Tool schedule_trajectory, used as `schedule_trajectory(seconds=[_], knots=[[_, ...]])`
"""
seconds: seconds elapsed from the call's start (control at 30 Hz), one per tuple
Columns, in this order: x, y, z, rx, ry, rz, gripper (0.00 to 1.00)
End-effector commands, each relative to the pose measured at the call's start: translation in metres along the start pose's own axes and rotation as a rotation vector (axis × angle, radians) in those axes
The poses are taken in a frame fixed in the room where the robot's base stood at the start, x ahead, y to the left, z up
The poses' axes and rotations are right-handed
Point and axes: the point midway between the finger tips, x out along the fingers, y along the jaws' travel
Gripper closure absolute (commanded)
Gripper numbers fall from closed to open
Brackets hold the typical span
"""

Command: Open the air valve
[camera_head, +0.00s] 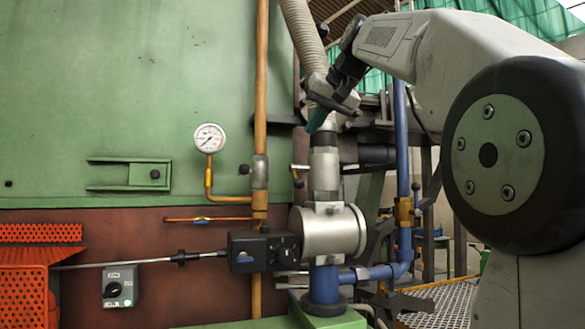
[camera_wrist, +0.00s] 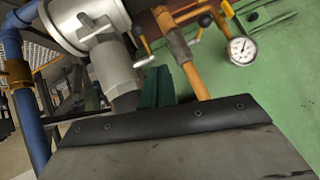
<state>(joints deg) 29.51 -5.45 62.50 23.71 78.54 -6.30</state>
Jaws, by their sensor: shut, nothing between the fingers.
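My gripper (camera_head: 318,120) is shut and empty, its green fingertips high in front of the silver vertical duct; the fingers also show in the wrist view (camera_wrist: 157,72). A brass valve (camera_head: 404,211) sits on the blue pipe at the right, with a black-tipped lever beside it. It shows at the left edge of the wrist view (camera_wrist: 18,73). Another small lever with a black tip (camera_head: 298,183) sticks out by the orange pipe, below and left of my gripper. Levers also show in the wrist view (camera_wrist: 140,35). Nothing marks which one is the air valve.
A round pressure gauge (camera_head: 209,138) hangs on the green furnace wall (camera_head: 110,90). A silver cylindrical housing (camera_head: 330,231) with a black actuator box (camera_head: 263,251) stands below my gripper. A control switch (camera_head: 120,287) is at lower left. Pipes crowd the middle.

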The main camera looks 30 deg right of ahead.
Motion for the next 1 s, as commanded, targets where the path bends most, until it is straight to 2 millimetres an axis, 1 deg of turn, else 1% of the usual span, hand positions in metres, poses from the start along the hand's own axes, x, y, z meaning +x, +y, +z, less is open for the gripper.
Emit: schedule_trajectory(seconds=[0.03, 0.1, 0.17, 0.27, 0.37, 0.6, 0.73, 0.83, 1.0], knots=[[-0.006, 0.007, -0.004, -0.015, 0.017, 0.048, 1.00], [-0.011, 0.015, -0.008, -0.028, 0.029, 0.092, 1.00], [-0.010, 0.019, -0.008, -0.031, 0.032, 0.112, 1.00], [-0.002, 0.022, -0.009, -0.032, 0.033, 0.118, 1.00], [0.013, 0.023, -0.009, -0.032, 0.031, 0.117, 1.00], [0.066, 0.028, -0.010, -0.032, 0.029, 0.114, 1.00], [0.092, 0.032, -0.011, -0.032, 0.029, 0.115, 1.00], [0.101, 0.032, 0.001, -0.032, 0.031, 0.115, 1.00], [0.115, 0.034, 0.013, -0.032, 0.031, 0.114, 1.00]])
